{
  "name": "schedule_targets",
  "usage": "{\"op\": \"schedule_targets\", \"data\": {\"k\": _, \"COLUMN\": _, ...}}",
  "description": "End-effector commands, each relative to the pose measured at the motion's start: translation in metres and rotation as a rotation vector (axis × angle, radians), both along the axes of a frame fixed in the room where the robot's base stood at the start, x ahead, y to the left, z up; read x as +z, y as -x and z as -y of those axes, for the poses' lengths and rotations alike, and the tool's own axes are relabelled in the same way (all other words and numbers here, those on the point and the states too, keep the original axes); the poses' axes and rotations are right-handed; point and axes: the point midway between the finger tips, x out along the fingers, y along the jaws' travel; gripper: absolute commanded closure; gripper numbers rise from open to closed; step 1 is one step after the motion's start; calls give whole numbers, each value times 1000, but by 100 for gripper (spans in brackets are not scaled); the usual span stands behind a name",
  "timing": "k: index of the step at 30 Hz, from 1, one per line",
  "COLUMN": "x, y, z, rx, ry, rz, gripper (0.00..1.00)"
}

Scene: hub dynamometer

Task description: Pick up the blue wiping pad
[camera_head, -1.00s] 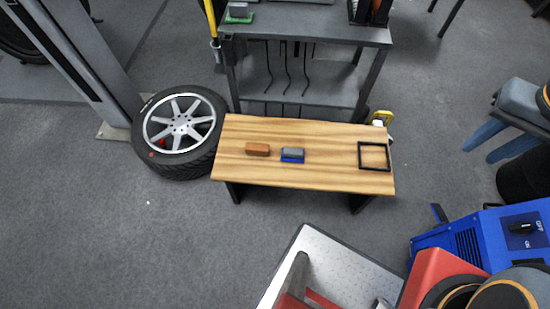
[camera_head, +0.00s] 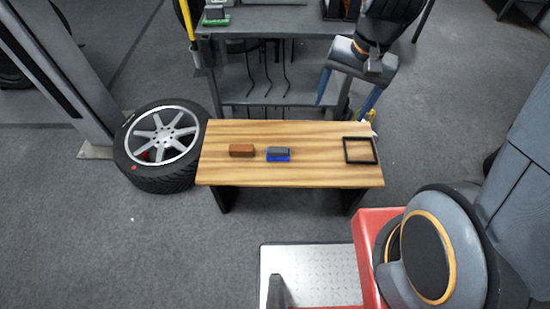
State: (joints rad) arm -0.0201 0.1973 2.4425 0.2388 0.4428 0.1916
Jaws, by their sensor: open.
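The blue wiping pad (camera_head: 278,155) lies on the wooden bench top (camera_head: 300,174), near its middle. Nothing hides the pad.
A brown block (camera_head: 242,150) lies left of the pad. A black square frame (camera_head: 360,150) lies at the bench's right end. A grey shelf unit (camera_head: 270,92) with hanging black hooks stands behind. A wheel with tyre (camera_head: 161,138) lies left of the bench.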

Motion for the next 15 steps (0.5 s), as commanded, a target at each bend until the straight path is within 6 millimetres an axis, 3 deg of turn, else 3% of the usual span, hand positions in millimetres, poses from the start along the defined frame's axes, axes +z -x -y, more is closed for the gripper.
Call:
{"op": "schedule_targets", "data": {"k": 1, "x": -31, "y": -13, "z": -6, "rx": -58, "ry": -20, "rz": -19, "gripper": 27}}
{"op": "schedule_targets", "data": {"k": 15, "x": -216, "y": -107, "z": -63, "rx": -677, "ry": -196, "rz": -189, "gripper": 27}}
